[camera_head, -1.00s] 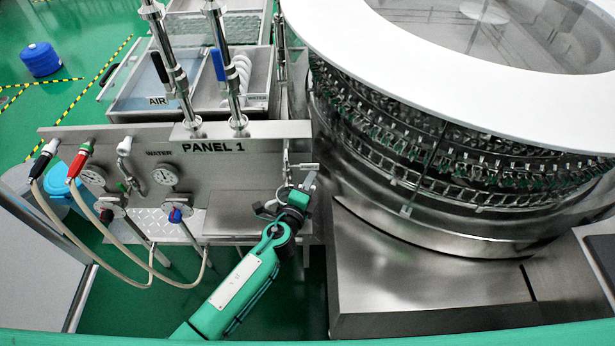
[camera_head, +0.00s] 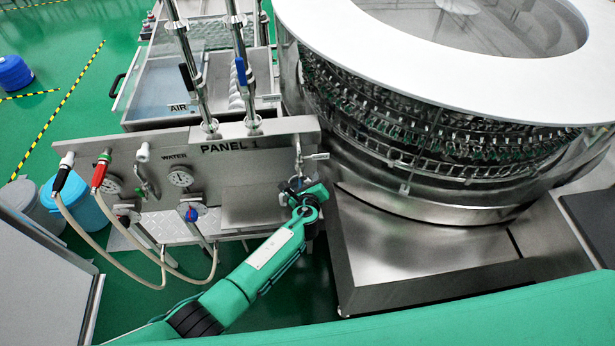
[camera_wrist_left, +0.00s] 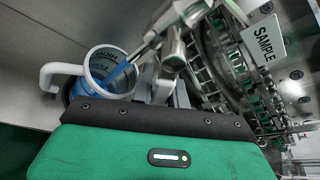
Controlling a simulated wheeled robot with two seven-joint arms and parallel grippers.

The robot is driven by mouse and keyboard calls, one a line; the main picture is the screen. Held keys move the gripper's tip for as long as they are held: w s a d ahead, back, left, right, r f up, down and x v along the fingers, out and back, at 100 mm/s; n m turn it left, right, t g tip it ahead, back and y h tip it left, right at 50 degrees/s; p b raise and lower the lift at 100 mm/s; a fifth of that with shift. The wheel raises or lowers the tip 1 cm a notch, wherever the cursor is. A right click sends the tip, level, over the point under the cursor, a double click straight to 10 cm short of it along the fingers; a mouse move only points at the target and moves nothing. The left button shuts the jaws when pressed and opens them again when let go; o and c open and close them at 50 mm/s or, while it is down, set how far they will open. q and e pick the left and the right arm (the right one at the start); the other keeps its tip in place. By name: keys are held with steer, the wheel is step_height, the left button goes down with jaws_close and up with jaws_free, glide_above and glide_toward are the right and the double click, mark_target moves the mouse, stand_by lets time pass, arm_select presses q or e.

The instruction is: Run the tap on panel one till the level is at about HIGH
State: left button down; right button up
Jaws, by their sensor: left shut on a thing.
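Panel one (camera_head: 230,147) is a steel panel at the left in the head view. The sample tap (camera_wrist_left: 172,48) is metal and shows close up in the left wrist view, with a SAMPLE tag (camera_wrist_left: 263,40) to its right. A white-handled cup (camera_wrist_left: 92,62) is under its spout, with mirrored lettering that looks like HIGH. A blue streak (camera_wrist_left: 118,76) runs from the spout into the cup, with blue at its lower side; the exact level is unclear.
The round steel washer (camera_head: 420,150) stands close to the right of the gripper. A pressure gauge (camera_head: 180,177), a blue-knobbed valve (camera_head: 191,214) and hoses (camera_head: 110,262) are on the panel's left side. A blue bucket (camera_head: 88,207) stands behind it.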

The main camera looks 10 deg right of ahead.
arm_select(q)
steer(key=shift+a+f+m+y, duration=0.1)
steer(key=shift+a+m+y, duration=0.1)
steer(key=shift+m+y, duration=0.1)
steer(key=shift+f, duration=0.1)
stand_by(0.3)
steer(key=c, duration=1.4)
jaws_free()
steer(key=shift+o, duration=0.2)
steer(key=shift+p, duration=0.3)
steer(key=v, duration=1.4)
steer(key=shift+a, duration=0.1)
